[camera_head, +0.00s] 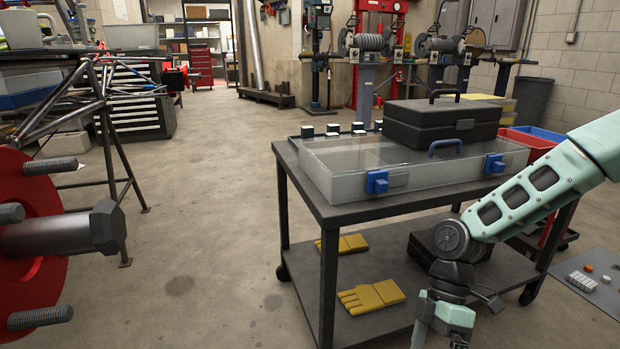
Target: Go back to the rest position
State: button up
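My gripper (441,332) hangs low at the bottom edge of the head view, right of centre, in front of the dark cart (334,212). My pale green arm comes in from the right edge and bends down to it. The gripper's tips are cut off by the frame's edge, so I cannot tell whether it is open or shut. I see no object in it. A red hub (30,285) with metal studs and a large hex-headed shaft stands close at the left edge.
The cart carries a clear-lidded case (345,184) and a black toolbox (440,128). Yellow gloves (372,297) lie on its lower shelf. A tube frame (105,110) stands at the left. The concrete floor (195,215) between hub and cart is open.

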jog(key=s+a+r+m+t+h+p, duration=0.1)
jog(key=s+a+r+m+t+p, duration=0.2)
jog(key=r, duration=0.5)
jog(key=s+a+r+m+t+h+p, duration=0.1)
jog(key=s+r+m+p, duration=0.1)
jog(key=s+r+m, duration=0.35)
jog(key=s+a+r+m+t+h+p, duration=0.1)
jog(key=s+a+r+t+p, duration=0.3)
jog(key=r, duration=0.6)
notch_tip(320, 180, up, 38)
jog(key=s+d+g+p, duration=0.1)
jog(key=p, duration=3.5)
jog(key=shift+m+g+y, duration=0.3)
jog(key=shift+m+g, duration=0.05)
jog(key=shift+g, duration=0.05)
